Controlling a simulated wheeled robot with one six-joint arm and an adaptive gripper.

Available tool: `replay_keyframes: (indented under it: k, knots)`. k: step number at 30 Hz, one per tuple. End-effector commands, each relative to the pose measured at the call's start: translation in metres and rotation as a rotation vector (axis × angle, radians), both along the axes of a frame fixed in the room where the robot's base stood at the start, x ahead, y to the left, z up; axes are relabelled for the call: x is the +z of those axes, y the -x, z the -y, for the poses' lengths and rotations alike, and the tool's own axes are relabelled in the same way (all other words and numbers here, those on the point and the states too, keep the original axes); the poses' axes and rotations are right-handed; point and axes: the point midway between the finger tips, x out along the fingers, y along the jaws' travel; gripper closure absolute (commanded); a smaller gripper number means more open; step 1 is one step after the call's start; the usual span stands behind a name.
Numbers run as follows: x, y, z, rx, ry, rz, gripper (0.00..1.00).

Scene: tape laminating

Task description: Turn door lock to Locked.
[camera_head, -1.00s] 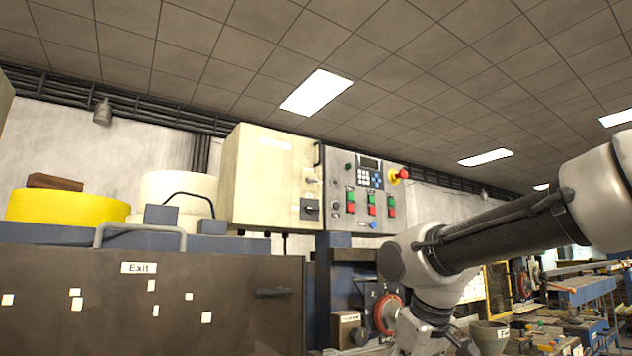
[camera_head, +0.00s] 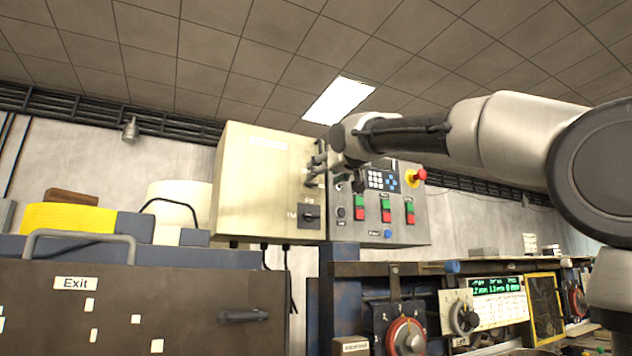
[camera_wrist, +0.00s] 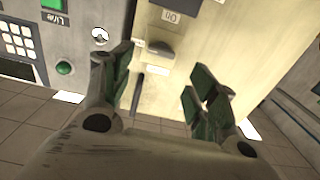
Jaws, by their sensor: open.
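The cream cabinet (camera_head: 262,185) hangs on the wall, its door edge facing the grey control panel. In the wrist view, which looks turned over, the cabinet door carries a small grey lock knob (camera_wrist: 160,48) with pale labels near it. I cannot read which position it is in. My gripper (camera_wrist: 160,88) is open and empty. The knob shows beyond the gap between its green-padded fingers, apart from them. In the head view my gripper (camera_head: 318,170) is in front of the cabinet's right edge and hides the lock area.
A dark rotary switch (camera_head: 309,216) sits low on the cabinet door. The control panel (camera_head: 345,232) with buttons and a red emergency stop (camera_head: 420,175) is close beside my gripper. A dark door handle (camera_wrist: 137,92) is near the left finger. A brown Exit panel (camera_head: 150,310) stands below.

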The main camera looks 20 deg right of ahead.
Motion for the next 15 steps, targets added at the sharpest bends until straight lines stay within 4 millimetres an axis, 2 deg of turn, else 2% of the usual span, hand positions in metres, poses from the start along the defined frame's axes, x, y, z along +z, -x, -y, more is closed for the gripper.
replay_keyframes:
  k: [3, 9, 15]
  knots:
    - [-0.002, -0.022, -0.004, -0.001, 0.002, -0.004, 0.41]
    - [-0.002, -0.051, -0.010, 0.000, 0.002, -0.004, 0.41]
    - [-0.001, -0.062, -0.012, -0.001, 0.003, -0.003, 0.41]
